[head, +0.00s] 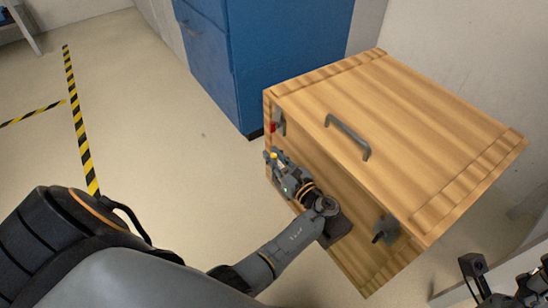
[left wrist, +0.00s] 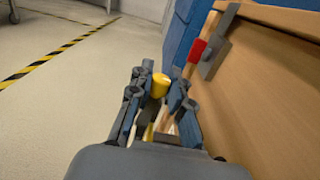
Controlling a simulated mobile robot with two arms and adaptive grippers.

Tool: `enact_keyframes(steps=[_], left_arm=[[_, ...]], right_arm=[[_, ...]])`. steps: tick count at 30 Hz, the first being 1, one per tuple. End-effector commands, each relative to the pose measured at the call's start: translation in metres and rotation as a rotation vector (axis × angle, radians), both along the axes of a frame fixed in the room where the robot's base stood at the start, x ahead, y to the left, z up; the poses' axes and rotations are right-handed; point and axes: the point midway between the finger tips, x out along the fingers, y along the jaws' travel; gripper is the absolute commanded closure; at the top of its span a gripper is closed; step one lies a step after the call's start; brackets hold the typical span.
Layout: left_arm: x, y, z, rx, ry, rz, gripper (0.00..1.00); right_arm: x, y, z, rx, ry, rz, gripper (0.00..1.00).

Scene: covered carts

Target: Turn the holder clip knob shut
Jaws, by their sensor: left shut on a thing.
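A small yellow knob (left wrist: 160,84) sits between the fingers of my left gripper (left wrist: 157,95) in the left wrist view. In the head view, my left gripper (head: 274,158) is at the left end of the wooden cart's front, and a bit of yellow shows at its fingertips. The gripper is shut on the yellow knob. The knob's base and the clip it belongs to are hidden by the fingers. My right gripper (head: 490,280) is at the lower right of the head view, partly cut off, away from the knob; its opening is unclear.
The wooden cart (head: 400,110) has a closed lid with a grey handle (head: 347,137). A grey latch with a red part (head: 274,127) is on its upper left corner, and a dark latch (head: 383,229) is at its right. A blue cabinet (head: 265,55) stands behind.

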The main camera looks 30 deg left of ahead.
Motion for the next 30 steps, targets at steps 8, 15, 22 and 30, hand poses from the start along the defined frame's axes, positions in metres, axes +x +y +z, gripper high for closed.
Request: enact_keyframes(steps=[8, 15, 22, 30], left_arm=[[0.0009, 0.0004, 0.0009, 0.001, -0.003, 0.063, 1.0], [0.0008, 0.0009, 0.0013, 0.002, -0.003, 0.071, 1.0], [0.0009, 0.0011, 0.0014, 0.002, -0.003, 0.071, 0.75], [0.0005, 0.0008, 0.0006, 0.001, -0.001, 0.07, 0.57]], right_arm=[[0.0, -0.0001, -0.0027, 0.0, 0.0, 0.0, 0.43], [0.0, -0.0001, -0.0026, 0.0, -0.001, 0.0, 0.43], [-0.0001, -0.0002, -0.0026, 0.0, -0.001, 0.0, 0.43], [-0.0002, -0.0002, -0.0025, 0.0, -0.001, -0.001, 0.43]])
